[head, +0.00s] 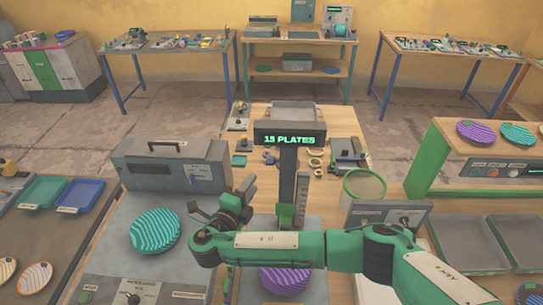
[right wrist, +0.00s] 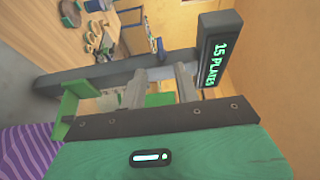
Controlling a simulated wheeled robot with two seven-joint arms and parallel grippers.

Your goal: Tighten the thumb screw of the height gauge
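The height gauge (head: 289,165) is a dark upright post with a display reading "15 PLATES" and a light scale beside it. In the right wrist view its display (right wrist: 212,63) is at the upper right and its post (right wrist: 80,75) runs across behind the fingers. My right gripper (head: 243,197) is at the left of the post in the head view. In the right wrist view, the two grey fingers of my right gripper (right wrist: 159,82) stand apart. Whether they touch the gauge is unclear. I cannot make out the thumb screw. My left gripper is not in view.
Purple striped plates (head: 285,278) lie below the gauge, partly behind my right arm. A teal striped plate (head: 155,231) is at the left. A grey box (head: 172,168) stands left of the gauge, and a green-rimmed round container (head: 364,187) to its right.

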